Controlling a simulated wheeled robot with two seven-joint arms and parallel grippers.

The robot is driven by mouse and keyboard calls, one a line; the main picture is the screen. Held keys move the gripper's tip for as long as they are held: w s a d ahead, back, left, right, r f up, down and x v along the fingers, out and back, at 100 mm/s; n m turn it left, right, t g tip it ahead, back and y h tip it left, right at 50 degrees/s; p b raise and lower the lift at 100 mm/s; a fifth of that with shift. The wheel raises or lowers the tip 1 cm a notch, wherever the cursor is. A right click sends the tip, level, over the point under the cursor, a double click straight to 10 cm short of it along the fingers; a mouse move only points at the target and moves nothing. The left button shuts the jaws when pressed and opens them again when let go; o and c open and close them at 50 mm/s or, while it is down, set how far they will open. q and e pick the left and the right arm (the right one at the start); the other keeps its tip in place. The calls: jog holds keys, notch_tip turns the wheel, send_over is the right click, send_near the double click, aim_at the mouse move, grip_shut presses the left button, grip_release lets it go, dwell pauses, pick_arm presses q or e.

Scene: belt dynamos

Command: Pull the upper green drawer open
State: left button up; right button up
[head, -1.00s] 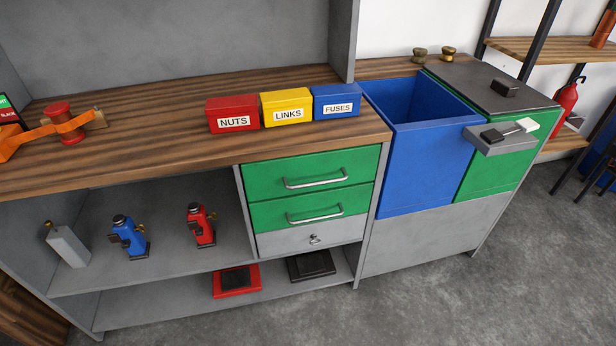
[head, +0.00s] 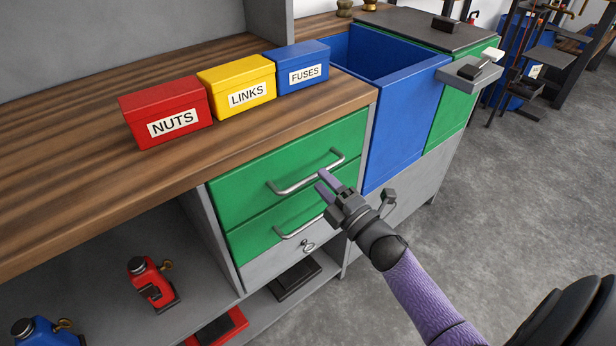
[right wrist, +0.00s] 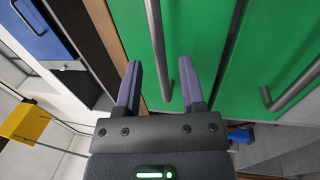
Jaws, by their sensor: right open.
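The upper green drawer (head: 240,188) is shut under the wooden worktop, with a silver bar handle (head: 290,187) across its front. My right gripper (head: 323,180) is open, its two purple fingers pointing at the handle's right part. In the right wrist view, the upper drawer's handle (right wrist: 153,35) runs between the two open fingers (right wrist: 160,73); whether the fingertips reach past the bar I cannot tell. The upper drawer's green front (right wrist: 190,25) lies beyond. My left gripper is not in view.
The lower green drawer (head: 255,240) with its own handle (head: 290,232) is just below, also shut. Red (head: 165,110), yellow (head: 236,85) and blue (head: 297,66) boxes stand on the worktop (head: 60,170). A blue bin (head: 395,125) stands to the right. The floor (head: 480,225) at right is clear.

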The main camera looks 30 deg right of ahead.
aim_at(315, 175)
jog(key=shift+b+x, duration=0.3)
jog(key=shift+x, duration=1.25)
grip_shut()
jog(key=shift+f, duration=0.1)
